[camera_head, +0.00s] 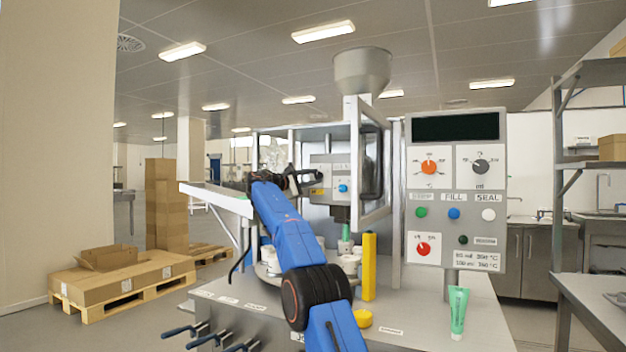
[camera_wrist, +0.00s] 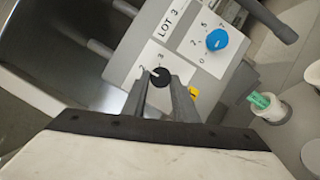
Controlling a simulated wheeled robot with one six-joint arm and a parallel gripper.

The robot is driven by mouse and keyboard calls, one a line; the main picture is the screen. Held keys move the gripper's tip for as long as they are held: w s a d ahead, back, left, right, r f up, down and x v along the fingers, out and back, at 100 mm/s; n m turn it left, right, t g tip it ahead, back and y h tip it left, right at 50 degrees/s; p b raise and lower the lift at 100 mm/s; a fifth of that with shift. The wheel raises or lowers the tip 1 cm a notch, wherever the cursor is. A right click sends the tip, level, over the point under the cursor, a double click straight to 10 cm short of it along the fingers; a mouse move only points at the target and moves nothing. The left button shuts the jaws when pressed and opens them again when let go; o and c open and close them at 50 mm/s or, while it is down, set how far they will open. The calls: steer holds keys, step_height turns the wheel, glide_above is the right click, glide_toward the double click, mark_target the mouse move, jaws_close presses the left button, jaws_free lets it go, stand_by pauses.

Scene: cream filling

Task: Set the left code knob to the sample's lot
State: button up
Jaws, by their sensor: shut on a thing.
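The left code knob (camera_wrist: 160,76) is black with a white pointer mark that points to the upper left in the wrist view. It sits on a white dial plate on a grey code box (camera_head: 343,168). My gripper (camera_wrist: 161,86) is shut on this knob, one finger on each side. The blue right code knob (camera_wrist: 217,40) sits beside it on its own numbered dial. A "LOT 3" label (camera_wrist: 167,22) is on the box. In the head view my gripper reaches the box's left part and hides the black knob. A green-and-white tube (camera_head: 458,312) stands on the bench; its print is unreadable.
A control panel (camera_head: 455,190) with knobs and buttons stands at the right. A clear guard door frame (camera_head: 372,160) stands beside the code box. A yellow post (camera_head: 369,265) and white cup holders (camera_head: 349,264) are near my arm. A green tube (camera_wrist: 259,100) stands in a white holder.

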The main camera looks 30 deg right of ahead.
stand_by(0.3)
steer(key=shift+f, duration=0.1)
steer(key=o, duration=1.1)
steer(key=shift+c, duration=0.2)
steer(key=v, duration=1.7)
steer(key=shift+a, duration=0.2)
